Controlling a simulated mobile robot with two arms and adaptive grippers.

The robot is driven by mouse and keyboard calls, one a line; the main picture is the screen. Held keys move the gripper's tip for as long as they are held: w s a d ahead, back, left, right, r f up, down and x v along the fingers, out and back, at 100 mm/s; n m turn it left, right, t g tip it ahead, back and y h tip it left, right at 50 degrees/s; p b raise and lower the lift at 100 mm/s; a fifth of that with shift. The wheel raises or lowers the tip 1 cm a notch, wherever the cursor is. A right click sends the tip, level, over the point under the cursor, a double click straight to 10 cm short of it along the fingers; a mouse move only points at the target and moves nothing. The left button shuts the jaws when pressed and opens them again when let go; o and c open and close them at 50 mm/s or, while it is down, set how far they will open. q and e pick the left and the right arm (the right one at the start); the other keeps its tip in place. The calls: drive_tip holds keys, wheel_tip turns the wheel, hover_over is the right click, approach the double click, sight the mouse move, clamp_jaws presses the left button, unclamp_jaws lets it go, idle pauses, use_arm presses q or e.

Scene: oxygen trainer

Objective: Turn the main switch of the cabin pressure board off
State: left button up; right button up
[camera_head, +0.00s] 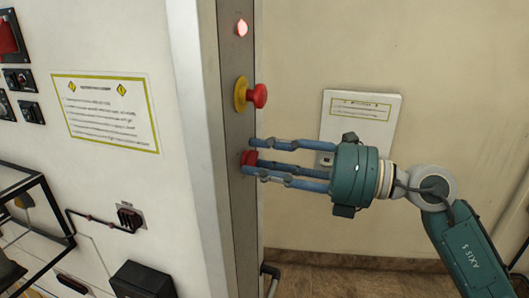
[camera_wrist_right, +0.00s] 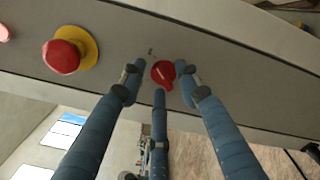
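The main switch appears to be a small red rotary knob (camera_head: 249,158) low on the narrow grey side panel. It also shows in the right wrist view as a red knob (camera_wrist_right: 162,73) with a small pointed handle. My right gripper (camera_head: 256,158) reaches it from the right, with fingers spread around the knob. In the wrist view, one fingertip is close on the right, one lies just below, and one is apart on the left. I cannot tell whether any finger touches. My left gripper is not in view.
A white sign board (camera_head: 361,125) hangs on the wall behind my gripper. The cabinet front (camera_head: 150,190) is at left.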

clamp_jaws()
drive_tip(key=shift+s+a+f+n+b, duration=0.1)
drive_tip(key=shift+n+b, duration=2.85)
drive_tip(key=shift+b, duration=0.55)
drive_tip(key=shift+s+d+f+n+b, duration=0.1)
drive_tip(key=shift+n+b, duration=2.9)
drive_tip(key=shift+b, duration=0.55)
drive_tip(key=shift+s+a+f+n+b, duration=0.1)
drive_tip(key=shift+n+b, duration=2.85)
drive_tip(key=shift+b, duration=0.55)
